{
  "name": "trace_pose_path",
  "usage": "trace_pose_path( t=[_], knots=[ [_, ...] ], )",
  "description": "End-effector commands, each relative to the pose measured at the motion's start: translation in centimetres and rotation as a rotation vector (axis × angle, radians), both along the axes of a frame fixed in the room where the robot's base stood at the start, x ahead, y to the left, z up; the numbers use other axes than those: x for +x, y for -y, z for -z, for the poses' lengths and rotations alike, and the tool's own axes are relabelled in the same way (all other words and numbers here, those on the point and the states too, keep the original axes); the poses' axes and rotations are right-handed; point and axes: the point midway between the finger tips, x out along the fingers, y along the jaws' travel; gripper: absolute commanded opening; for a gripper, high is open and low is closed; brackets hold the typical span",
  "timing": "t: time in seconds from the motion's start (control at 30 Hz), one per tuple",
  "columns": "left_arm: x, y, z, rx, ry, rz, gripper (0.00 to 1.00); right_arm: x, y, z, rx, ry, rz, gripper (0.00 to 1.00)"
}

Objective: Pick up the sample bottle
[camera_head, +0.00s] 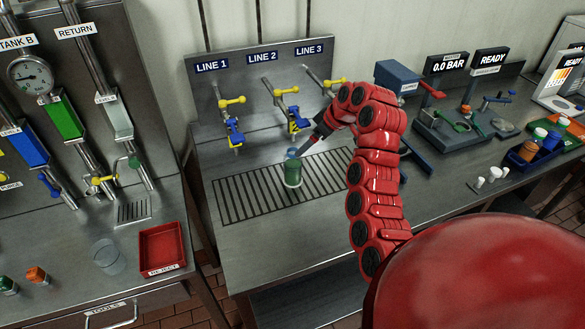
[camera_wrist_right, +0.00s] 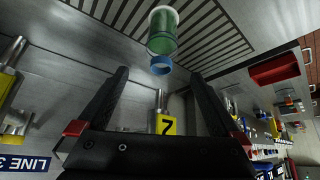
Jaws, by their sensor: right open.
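The sample bottle (camera_head: 293,173) is green with a blue top (camera_head: 293,153) and stands upright on the slotted drain grate (camera_head: 240,203). My right gripper (camera_head: 306,146) is just right of the bottle's top in the head view, tilted down toward it. In the right wrist view the bottle (camera_wrist_right: 161,33) is upside down in the picture, beyond the fingertips. There my right gripper (camera_wrist_right: 158,76) is open, with nothing between its fingers. I cannot tell whether a finger touches the blue top. My left gripper is in neither view.
Behind the grate stands a panel (camera_head: 205,88) with three labelled lines and yellow and blue valves (camera_head: 235,128). A red reject tray (camera_head: 163,248) and a clear beaker (camera_head: 107,256) are at left. A blue crate (camera_head: 530,155) with bottles is at right.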

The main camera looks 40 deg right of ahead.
Motion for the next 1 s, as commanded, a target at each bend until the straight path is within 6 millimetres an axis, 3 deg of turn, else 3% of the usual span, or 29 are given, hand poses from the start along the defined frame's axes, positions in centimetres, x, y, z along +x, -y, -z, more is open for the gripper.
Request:
trace_pose_path(
  t=[0.1, 0.3, 0.53, 0.77, 1.0],
  knots=[
    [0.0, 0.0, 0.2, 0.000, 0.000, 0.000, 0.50, 0.8, -0.5, 1.3, -0.003, -0.003, -0.003, 1.00],
    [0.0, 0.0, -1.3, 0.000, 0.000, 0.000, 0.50, 2.4, -1.0, 4.0, 0.002, -0.005, -0.002, 1.00],
    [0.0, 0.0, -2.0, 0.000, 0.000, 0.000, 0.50, 3.2, -1.3, 5.1, -0.001, -0.001, -0.001, 1.00],
    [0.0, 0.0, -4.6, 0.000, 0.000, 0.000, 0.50, 4.2, -2.2, 7.4, 0.001, -0.006, -0.002, 1.00],
    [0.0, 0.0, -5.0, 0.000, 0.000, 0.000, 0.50, 5.3, -2.2, 9.0, -0.005, 0.001, 0.000, 1.00]
  ],
)
